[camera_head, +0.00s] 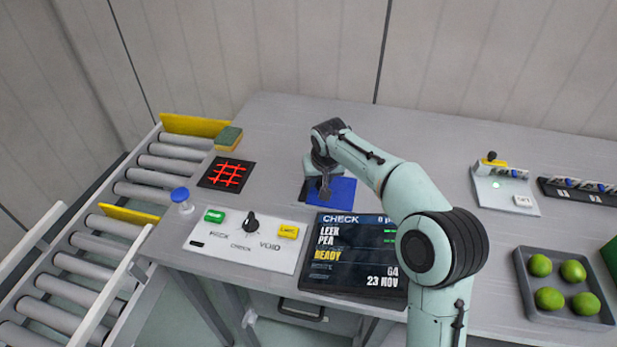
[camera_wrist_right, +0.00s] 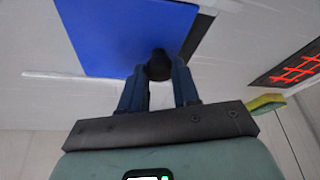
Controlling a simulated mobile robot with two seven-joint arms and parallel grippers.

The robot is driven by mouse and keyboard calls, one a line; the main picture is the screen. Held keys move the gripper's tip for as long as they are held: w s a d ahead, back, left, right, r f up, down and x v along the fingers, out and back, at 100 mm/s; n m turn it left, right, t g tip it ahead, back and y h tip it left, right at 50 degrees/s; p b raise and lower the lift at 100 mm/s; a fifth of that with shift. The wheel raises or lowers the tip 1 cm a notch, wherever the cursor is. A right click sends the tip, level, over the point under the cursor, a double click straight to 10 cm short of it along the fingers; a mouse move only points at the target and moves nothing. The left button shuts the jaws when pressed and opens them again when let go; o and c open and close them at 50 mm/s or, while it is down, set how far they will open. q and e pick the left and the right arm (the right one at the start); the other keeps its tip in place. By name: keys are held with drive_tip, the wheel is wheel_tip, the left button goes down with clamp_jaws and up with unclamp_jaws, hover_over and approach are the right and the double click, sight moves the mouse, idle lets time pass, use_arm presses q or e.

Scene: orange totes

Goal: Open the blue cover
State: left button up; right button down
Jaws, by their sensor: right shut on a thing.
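The blue cover (camera_head: 338,191) is a flat blue panel at the middle of the grey table, partly hidden behind my right arm in the head view. It fills the upper part of the right wrist view (camera_wrist_right: 120,35). A dark area shows along one edge of it. My right gripper (camera_wrist_right: 159,72) has its fingers closed around a round black knob (camera_wrist_right: 159,64) at the cover's edge. In the head view my right gripper (camera_head: 324,190) is over the cover's left part. Whether the cover is lifted is hard to tell. My left gripper is not in view.
A screen (camera_head: 350,255) and a control panel (camera_head: 243,240) with buttons lie in front. A black pad with a red grid (camera_head: 227,175), a sponge (camera_head: 229,138) and a roller conveyor (camera_head: 150,178) are left. A tray of green fruit (camera_head: 526,293) is right.

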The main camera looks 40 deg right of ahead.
sight(347, 190)
drive_tip(key=s+d, duration=0.1)
drive_tip(key=s, duration=0.1)
drive_tip(key=s+d, duration=0.4)
drive_tip(key=shift+s, duration=0.15)
drive_tip(key=c, duration=0.8)
unclamp_jaws()
drive_tip(key=p+v, duration=0.2)
drive_tip(key=v, duration=1.1)
drive_tip(key=shift+s+a+r, duration=0.1)
drive_tip(key=shift+s+r, duration=0.05)
drive_tip(key=shift+r, duration=0.05)
drive_tip(key=shift+f, duration=0.1)
